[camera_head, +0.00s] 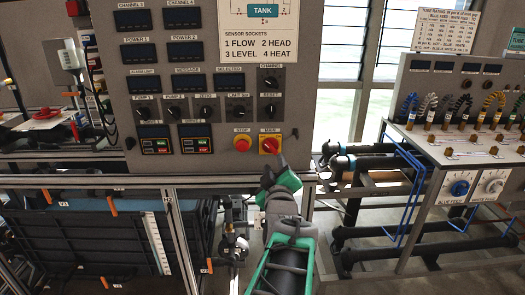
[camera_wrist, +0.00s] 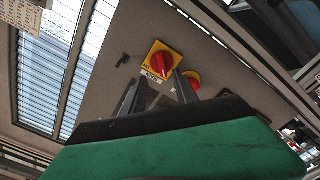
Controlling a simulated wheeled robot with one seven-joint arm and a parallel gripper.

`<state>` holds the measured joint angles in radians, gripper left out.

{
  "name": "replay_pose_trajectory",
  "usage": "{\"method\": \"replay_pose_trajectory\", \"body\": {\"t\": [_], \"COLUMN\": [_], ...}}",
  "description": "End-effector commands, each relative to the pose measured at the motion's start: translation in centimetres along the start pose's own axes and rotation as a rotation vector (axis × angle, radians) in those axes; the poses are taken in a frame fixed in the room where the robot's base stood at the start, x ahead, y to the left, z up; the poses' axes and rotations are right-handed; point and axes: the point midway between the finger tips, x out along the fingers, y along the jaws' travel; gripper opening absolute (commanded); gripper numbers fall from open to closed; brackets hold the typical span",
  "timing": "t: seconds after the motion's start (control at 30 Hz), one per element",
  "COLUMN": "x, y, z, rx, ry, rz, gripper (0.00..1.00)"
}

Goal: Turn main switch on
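My gripper (camera_head: 276,168) is just below the switch in the head view. In the wrist view my gripper (camera_wrist: 160,89) is open, with a gap between its two dark fingers and the knob just beyond their tips. I cannot tell whether a fingertip touches the plate. Nothing is held.
A red stop button (camera_head: 242,142) on yellow sits left of the switch, partly behind a finger in the wrist view (camera_wrist: 194,79). Black dials (camera_head: 207,112) and displays (camera_head: 155,139) fill the panel above. A bench with coloured cables (camera_head: 450,130) stands right.

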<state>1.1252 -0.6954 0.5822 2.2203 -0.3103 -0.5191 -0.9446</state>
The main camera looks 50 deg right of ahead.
Motion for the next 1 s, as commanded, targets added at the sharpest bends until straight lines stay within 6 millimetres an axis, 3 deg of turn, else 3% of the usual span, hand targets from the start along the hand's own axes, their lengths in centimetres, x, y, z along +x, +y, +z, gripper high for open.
{"method": "replay_pose_trajectory", "body": {"t": [0.67, 1.0], "x": [8.9, 9.7], "y": [-0.3, -0.5], "z": [-0.5, -0.1], "rx": [0.003, 0.002], "ry": [0.002, 0.002], "rz": [-0.011, -0.008], "gripper": [0.35, 0.35]}}
